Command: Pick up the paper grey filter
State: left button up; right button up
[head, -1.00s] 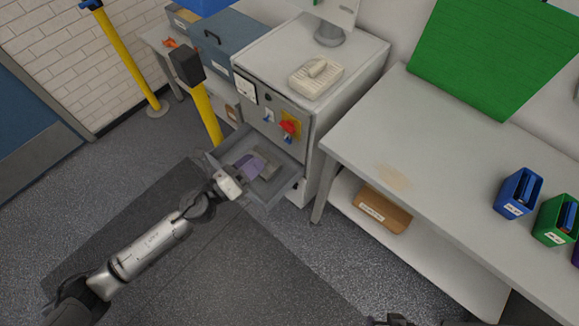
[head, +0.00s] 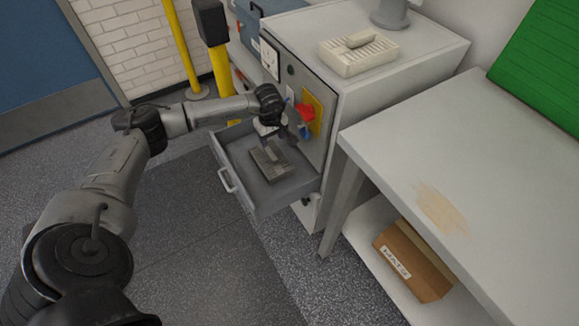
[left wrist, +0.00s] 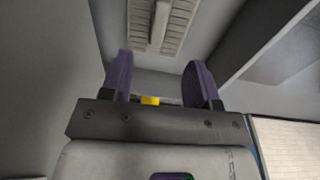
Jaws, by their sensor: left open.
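A grey slatted block, seemingly the grey filter (head: 264,160), lies in the open drawer (head: 287,191) of the white cabinet. My left gripper (head: 283,134) is over the drawer, just above the block's far end. The arm partly hides that end, and I cannot tell whether they touch. In the left wrist view my left gripper's two purple fingers (left wrist: 160,82) stand wide apart with nothing held between them. Beyond them shows a pale slatted block with a raised bar (left wrist: 161,22); I cannot tell for certain which block it is. My right gripper is out of view.
The cabinet front has a red switch (head: 305,112) on a yellow plate close to my left gripper. A cream slatted block (head: 358,53) lies on the cabinet top. A grey table (head: 480,170) stands to the right, with a brown box (head: 414,262) on its lower shelf.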

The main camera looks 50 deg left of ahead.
pick_arm(q)
jog(key=a, duration=0.1)
jog(key=b, duration=0.4)
send_over(271, 153)
jog(key=shift+y, duration=0.3)
jog(key=f, duration=0.7)
jog(key=shift+s+d, duration=0.3)
jog(key=shift+d, duration=0.1)
jog(key=f+b, duration=0.2)
jog(key=f, duration=0.1)
jog(key=f+b, duration=0.1)
jog(key=f, duration=0.1)
jog(key=shift+w+a+f, duration=0.1)
jog(key=shift+w+a, duration=0.1)
jog(key=shift+a, duration=0.15)
jog(key=shift+c, duration=0.6)
grip_shut()
